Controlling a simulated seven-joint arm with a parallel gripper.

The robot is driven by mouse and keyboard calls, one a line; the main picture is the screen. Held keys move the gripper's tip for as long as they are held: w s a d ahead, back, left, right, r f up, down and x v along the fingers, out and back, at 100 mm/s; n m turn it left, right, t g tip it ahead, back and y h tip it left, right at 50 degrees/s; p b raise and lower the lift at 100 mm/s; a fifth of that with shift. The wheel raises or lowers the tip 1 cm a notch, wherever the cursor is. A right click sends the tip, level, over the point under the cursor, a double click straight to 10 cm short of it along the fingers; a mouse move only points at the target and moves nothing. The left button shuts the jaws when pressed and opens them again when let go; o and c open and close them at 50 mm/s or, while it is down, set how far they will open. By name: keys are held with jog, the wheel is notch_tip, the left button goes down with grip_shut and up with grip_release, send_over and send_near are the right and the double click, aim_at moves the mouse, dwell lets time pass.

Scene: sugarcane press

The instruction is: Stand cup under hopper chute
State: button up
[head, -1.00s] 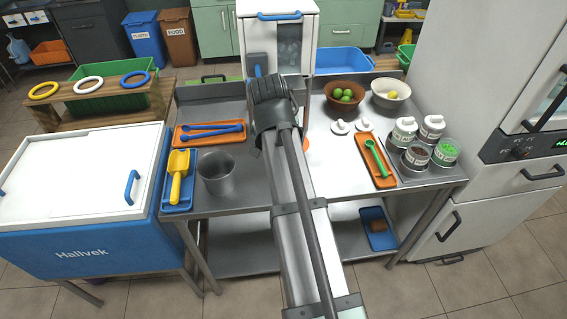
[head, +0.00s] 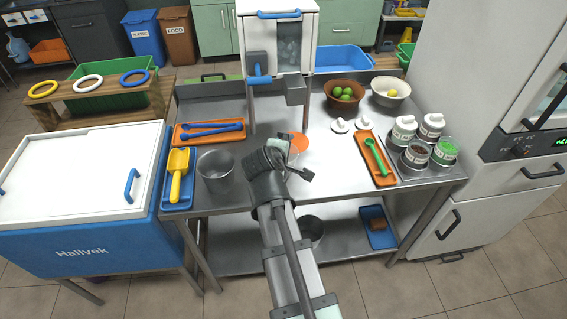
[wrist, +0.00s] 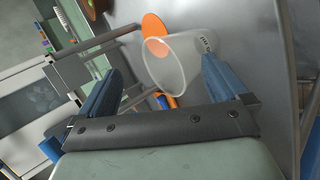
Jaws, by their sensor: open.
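My gripper (head: 290,165) is open at the near side of the cup. I cannot tell whether a finger touches it. The white hopper machine (head: 262,30), with a clear window of ice, stands behind on legs. A grey chute-like block (head: 295,90) hangs at its lower right, behind the cup.
A grey bucket (head: 216,172) and a blue tray with a yellow scoop (head: 179,172) stand left. An orange tray with a green spoon (head: 376,160), two bowls and several jars (head: 417,155) stand right. Small white lids (head: 340,126) lie between.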

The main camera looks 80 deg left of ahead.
jog(key=shift+w+a+f+n+g+y, duration=0.2)
jog(key=shift+a+f+n+y, duration=0.5)
jog(key=shift+n, duration=2.75)
jog(key=shift+s+a+f+n+g+y, duration=0.1)
jog(key=shift+a+f+n+g+y, duration=0.55)
jog(key=shift+n, duration=2.75)
jog(key=shift+w+a+f+n+t+y, duration=0.1)
jog(key=shift+a+f+n+y, duration=0.6)
jog(key=shift+n, duration=2.75)
jog(key=shift+r+y, duration=0.35)
jog(key=shift+y, duration=0.2)
jog(key=c, duration=0.8)
